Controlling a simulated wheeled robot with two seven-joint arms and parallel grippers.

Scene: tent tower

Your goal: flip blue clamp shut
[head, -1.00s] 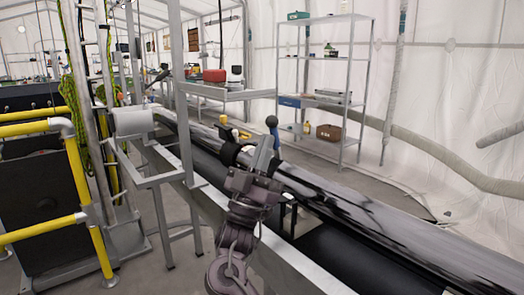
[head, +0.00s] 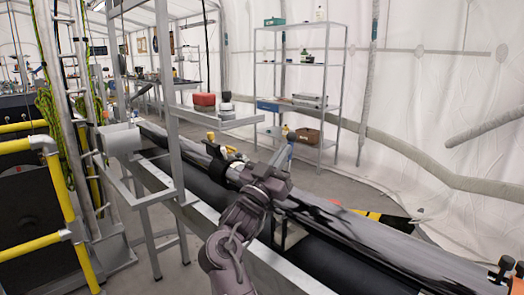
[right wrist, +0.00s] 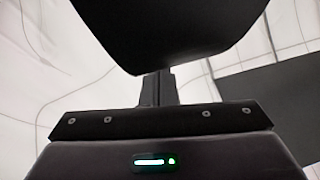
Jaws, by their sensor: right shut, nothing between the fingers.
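My right gripper (head: 283,156) is shut and empty, its fingers pointing up and away over the long dark beam (head: 335,222). A small dull knob, probably the blue clamp's handle (head: 289,134), shows just above the fingertips in the head view. I cannot tell whether it touches them, and the clamp's body is hidden behind my gripper. In the right wrist view my shut fingers (right wrist: 158,88) rise to a large dark shape (right wrist: 160,30) that fills the top; I cannot tell what it is. My left gripper is not in view.
Yellow clamp parts (head: 230,150) stand on the beam left of my gripper. A metal shelf rack (head: 343,90) stands behind. A small table (head: 225,121) holds a red case (head: 204,101). Yellow rails (head: 60,185) are at the left. Black knobs (head: 505,266) are at the lower right.

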